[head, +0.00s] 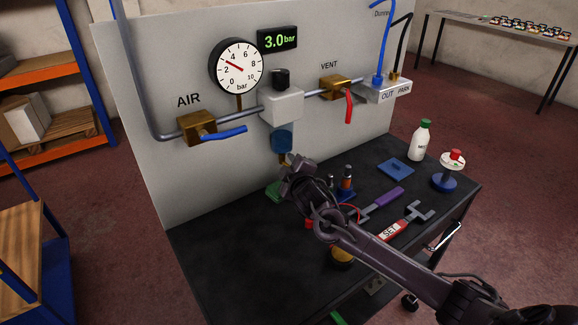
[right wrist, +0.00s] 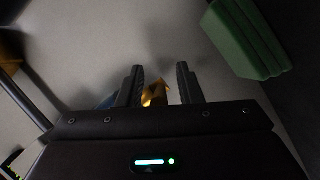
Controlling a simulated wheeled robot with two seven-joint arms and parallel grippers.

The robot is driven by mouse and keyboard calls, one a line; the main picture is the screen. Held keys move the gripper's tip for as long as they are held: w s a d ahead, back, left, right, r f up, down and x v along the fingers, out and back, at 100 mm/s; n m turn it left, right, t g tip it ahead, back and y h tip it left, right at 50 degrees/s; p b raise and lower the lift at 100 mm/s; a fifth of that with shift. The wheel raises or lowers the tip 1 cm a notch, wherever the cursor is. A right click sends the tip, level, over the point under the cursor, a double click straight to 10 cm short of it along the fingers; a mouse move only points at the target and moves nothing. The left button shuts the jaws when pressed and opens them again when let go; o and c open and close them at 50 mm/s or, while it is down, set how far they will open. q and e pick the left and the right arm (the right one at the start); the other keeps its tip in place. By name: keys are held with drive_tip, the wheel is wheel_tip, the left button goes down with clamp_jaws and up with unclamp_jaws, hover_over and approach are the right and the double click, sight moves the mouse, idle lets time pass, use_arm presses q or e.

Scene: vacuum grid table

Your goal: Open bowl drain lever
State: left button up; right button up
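The blue filter bowl (head: 282,140) hangs under the grey regulator block (head: 283,105) on the panel. A small brass-yellow drain part (head: 282,159) shows under it, partly hidden by my right gripper (head: 291,166). In the right wrist view, my right gripper (right wrist: 159,80) is open, its two fingers apart. The brass drain part (right wrist: 156,95) shows in the gap between them; I cannot tell whether a finger touches it. A bit of the blue bowl (right wrist: 106,102) shows behind the left finger. My left gripper is not in view.
A gauge (head: 236,67), blue AIR lever (head: 222,134) and red VENT lever (head: 348,106) are on the panel. A green block (right wrist: 243,40) lies close to the right gripper. Tools and a white bottle (head: 421,140) stand on the black table (head: 215,245), whose left part is clear.

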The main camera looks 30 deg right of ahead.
clamp_jaws()
drive_tip(key=shift+d+r+n+y+p, duration=0.2)
drive_tip(key=shift+n+y+p, duration=0.25)
drive_tip(key=shift+n+y, duration=0.45)
drive_tip(key=y, duration=0.1)
drive_tip(key=n+y, duration=0.1)
drive_tip(key=shift+w+d+f+n+y, duration=0.15)
drive_tip(key=shift+w+d+n+y, duration=0.05)
drive_tip(key=shift+d+n+y, duration=0.1)
drive_tip(key=shift+a+n+y, duration=0.15)
drive_tip(key=shift+n+y, duration=0.45)
drive_tip(key=shift+y, duration=0.3)
unclamp_jaws()
